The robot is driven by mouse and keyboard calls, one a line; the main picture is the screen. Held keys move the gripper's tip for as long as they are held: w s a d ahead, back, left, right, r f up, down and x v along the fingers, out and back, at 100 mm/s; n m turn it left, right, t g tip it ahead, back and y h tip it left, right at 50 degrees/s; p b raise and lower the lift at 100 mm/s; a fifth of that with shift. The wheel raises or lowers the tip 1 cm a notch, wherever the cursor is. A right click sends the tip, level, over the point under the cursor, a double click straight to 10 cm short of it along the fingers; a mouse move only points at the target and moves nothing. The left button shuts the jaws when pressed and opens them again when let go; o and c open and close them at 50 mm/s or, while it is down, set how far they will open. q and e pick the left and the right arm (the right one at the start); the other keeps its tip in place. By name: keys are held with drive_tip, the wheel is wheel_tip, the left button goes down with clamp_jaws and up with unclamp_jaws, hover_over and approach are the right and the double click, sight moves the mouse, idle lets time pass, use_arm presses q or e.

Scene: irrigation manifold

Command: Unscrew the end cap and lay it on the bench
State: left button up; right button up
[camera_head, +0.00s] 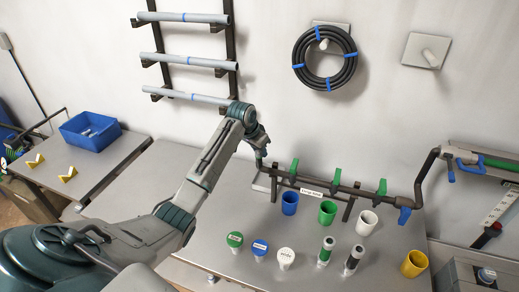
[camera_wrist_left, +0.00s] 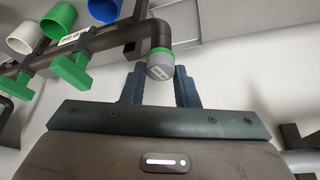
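The end cap (camera_wrist_left: 160,66) is a short grey cylinder with a small label on its end face. In the left wrist view it sits on the end of the dark manifold pipe (camera_wrist_left: 160,30). My left gripper (camera_wrist_left: 160,75) has one finger on each side of the cap, very close to it; I cannot tell whether they touch it. In the head view my left gripper (camera_head: 261,160) is at the left end of the manifold (camera_head: 345,188), and the cap cannot be made out there. The bench (camera_head: 215,262) stretches below the manifold. My right gripper is not in view.
Blue (camera_head: 289,203), green (camera_head: 327,212), white (camera_head: 366,222) and yellow (camera_head: 414,263) cups stand around the manifold. Several labelled caps and bottles, including a green-topped one (camera_head: 235,239), stand in front. The bench's left part is clear. A blue bin (camera_head: 90,131) sits on the side table.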

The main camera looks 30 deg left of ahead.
use_arm(q)
drive_tip(key=shift+a+r, duration=0.15)
drive_tip(key=shift+a, duration=0.1)
clamp_jaws()
drive_tip(key=n+y, duration=0.1)
drive_tip(key=n, duration=0.3)
drive_tip(key=shift+r+n+y, duration=0.1)
drive_tip(key=shift+n+y, duration=0.3)
drive_tip(key=n, duration=0.2)
drive_tip(key=n+y, duration=0.1)
drive_tip(key=n, duration=0.1)
drive_tip(key=shift+n+g+y, duration=0.3)
drive_tip(key=shift+g, duration=0.1)
drive_tip(key=shift+n, duration=0.3)
drive_tip(key=n+g+y, duration=0.1)
drive_tip(key=n, duration=0.3)
drive_tip(key=shift+a, duration=0.1)
